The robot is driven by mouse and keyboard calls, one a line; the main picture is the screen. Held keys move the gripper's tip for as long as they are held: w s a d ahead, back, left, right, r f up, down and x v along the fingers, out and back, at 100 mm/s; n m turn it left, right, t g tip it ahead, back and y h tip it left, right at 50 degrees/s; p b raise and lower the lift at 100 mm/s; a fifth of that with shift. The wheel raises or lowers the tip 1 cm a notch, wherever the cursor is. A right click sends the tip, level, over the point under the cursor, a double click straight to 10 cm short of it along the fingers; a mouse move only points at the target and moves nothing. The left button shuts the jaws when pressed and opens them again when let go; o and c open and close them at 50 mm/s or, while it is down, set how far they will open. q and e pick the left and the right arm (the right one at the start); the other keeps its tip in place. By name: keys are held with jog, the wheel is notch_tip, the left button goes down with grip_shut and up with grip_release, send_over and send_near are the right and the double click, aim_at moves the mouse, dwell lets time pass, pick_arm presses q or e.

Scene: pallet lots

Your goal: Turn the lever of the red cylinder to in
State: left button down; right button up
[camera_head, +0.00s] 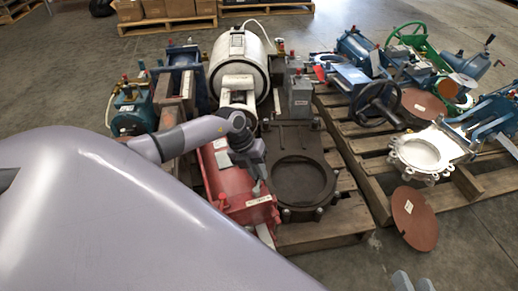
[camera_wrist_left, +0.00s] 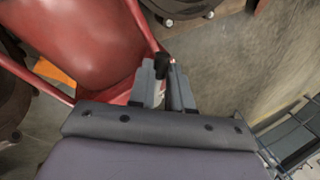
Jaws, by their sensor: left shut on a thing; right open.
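The red cylinder (camera_head: 222,184) lies on the pallet in the middle of the head view, with a pale label near its front end. It fills the upper left of the left wrist view (camera_wrist_left: 85,38). My left gripper (camera_head: 257,186) reaches down to its front end. In the left wrist view my left gripper (camera_wrist_left: 169,66) is shut on a small dark part, taken as the lever (camera_wrist_left: 162,58), beside the red end plate. Most of the lever is hidden by the fingers, so its direction cannot be told. My right gripper (camera_head: 413,282) is open and empty at the bottom edge.
A dark gate valve (camera_head: 286,134) with a round opening stands just right of the red cylinder. A white cylinder (camera_head: 239,62) is behind. A second pallet (camera_head: 374,188) with valves and a handwheel is at right. Bare floor lies at the lower right.

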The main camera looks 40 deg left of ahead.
pick_arm(q)
jog(key=shift+w+d+m, duration=0.15)
jog(key=shift+d+m, duration=0.05)
jog(key=shift+m, duration=0.4)
jog(key=c, duration=1.1)
grip_release()
jog(key=shift+o, duration=0.2)
jog(key=w+p+v, duration=0.1)
jog(key=p+v, duration=0.1)
jog(key=v, duration=0.5)
jog(key=shift+s+p, duration=0.35)
jog(key=shift+s, duration=0.05)
